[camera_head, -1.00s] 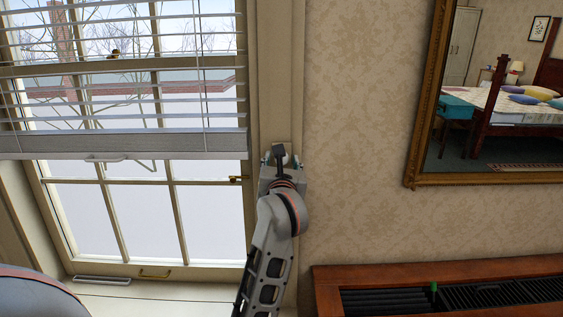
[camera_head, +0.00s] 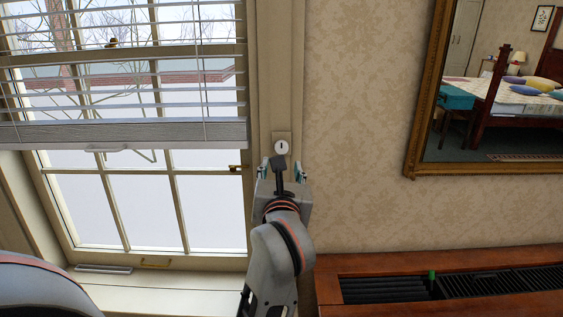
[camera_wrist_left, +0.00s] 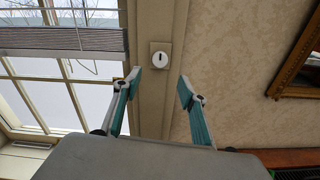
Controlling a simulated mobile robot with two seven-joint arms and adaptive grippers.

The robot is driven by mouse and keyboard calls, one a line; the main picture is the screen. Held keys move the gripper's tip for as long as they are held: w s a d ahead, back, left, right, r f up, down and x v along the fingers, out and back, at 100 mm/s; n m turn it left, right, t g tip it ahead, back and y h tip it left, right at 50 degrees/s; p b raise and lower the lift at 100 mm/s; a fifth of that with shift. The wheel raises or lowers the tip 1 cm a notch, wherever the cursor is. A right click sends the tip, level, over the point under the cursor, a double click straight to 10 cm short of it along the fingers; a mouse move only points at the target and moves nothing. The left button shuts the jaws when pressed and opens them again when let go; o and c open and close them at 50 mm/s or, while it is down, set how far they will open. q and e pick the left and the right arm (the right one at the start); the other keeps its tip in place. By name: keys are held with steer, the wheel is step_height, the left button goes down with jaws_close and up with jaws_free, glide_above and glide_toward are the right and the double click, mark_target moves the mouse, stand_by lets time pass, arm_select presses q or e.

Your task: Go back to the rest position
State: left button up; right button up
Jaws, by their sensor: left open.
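My left gripper (camera_head: 281,169) is open and empty in front of the window's right-hand trim. In the head view its fingertips sit just below a round white switch or knob (camera_head: 281,148) with a dark upright slot, on a small square plate. In the left wrist view the two teal-sided fingers (camera_wrist_left: 160,82) are spread wide, with nothing between them. The white knob (camera_wrist_left: 167,58) shows there beyond and above the fingertips, apart from them. My right gripper is in neither view.
A window with a partly lowered blind (camera_head: 125,133) stands at the left, above a pale sill (camera_head: 150,296). A gilt-framed mirror (camera_head: 411,150) hangs at the right. Below it is a reddish wooden cover (camera_head: 440,262) with dark grilles. Papered wall between is bare.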

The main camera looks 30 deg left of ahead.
arm_select(q)
steer(key=shift+s+d, duration=0.2)
steer(key=shift+s, duration=0.2)
